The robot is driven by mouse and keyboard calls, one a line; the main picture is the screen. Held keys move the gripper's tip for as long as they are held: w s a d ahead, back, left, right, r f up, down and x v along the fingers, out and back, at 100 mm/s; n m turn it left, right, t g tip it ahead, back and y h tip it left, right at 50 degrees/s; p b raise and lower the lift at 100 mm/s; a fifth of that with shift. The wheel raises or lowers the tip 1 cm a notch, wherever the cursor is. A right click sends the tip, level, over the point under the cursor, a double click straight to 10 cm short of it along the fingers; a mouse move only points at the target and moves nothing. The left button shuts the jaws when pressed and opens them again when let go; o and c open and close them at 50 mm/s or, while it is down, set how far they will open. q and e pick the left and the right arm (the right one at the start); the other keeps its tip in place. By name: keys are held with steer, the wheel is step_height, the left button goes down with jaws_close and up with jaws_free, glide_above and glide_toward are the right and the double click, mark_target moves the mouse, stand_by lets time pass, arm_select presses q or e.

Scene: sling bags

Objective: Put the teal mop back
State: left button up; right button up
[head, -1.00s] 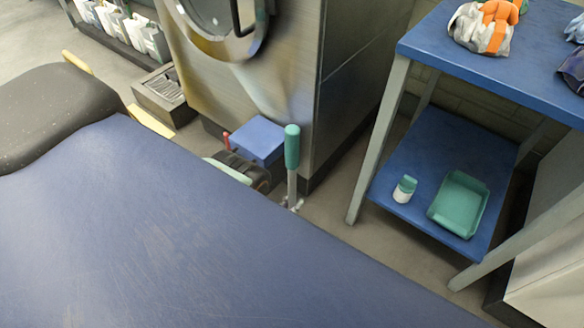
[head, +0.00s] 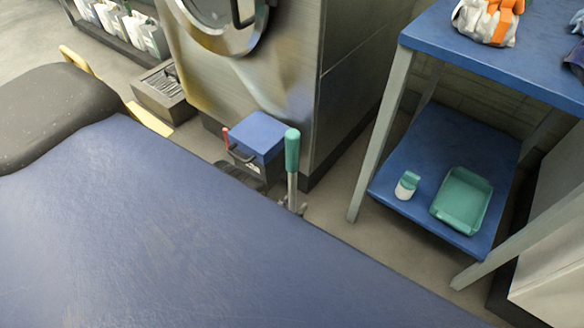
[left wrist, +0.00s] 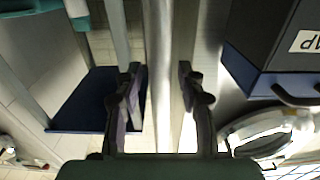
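The mop's teal grip (head: 292,150) stands upright in the head view on a grey pole (head: 292,186), beside a steel machine's corner. The lower pole and mop head are hidden behind my blue body. My left gripper (head: 293,206) is low at the pole, mostly hidden in the head view. In the left wrist view the pole (left wrist: 161,60) runs between the two spread fingers of my left gripper (left wrist: 160,78), with narrow gaps seeming to show on both sides. My right gripper is not in view.
A blue box (head: 259,138) with a black handle sits left of the pole; it also shows in the left wrist view (left wrist: 245,72). A blue-topped rack (head: 470,45) at right holds a teal tray (head: 461,200) and a teal-capped bottle (head: 407,185) on its lower shelf (head: 440,140).

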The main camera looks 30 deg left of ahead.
arm_select(q)
steer(key=shift+r, duration=0.15)
steer(key=s+a+p, duration=0.1)
steer(key=s+p, duration=0.2)
steer(key=s, duration=0.9)
steer(key=w+d+f+n+g+y, duration=0.1)
steer(key=w+d+f+g+y, duration=0.1)
steer(key=w+g, duration=0.4)
steer(key=s+d+r+g, duration=0.3)
steer(key=s+r+g, duration=0.9)
steer(key=s, duration=0.7)
step_height(320, 180, up, 4)
steer(key=shift+f, duration=0.15)
steer(key=shift+s+a+n, duration=0.1)
steer(key=shift+a+n, duration=0.05)
steer(key=shift+n, duration=0.15)
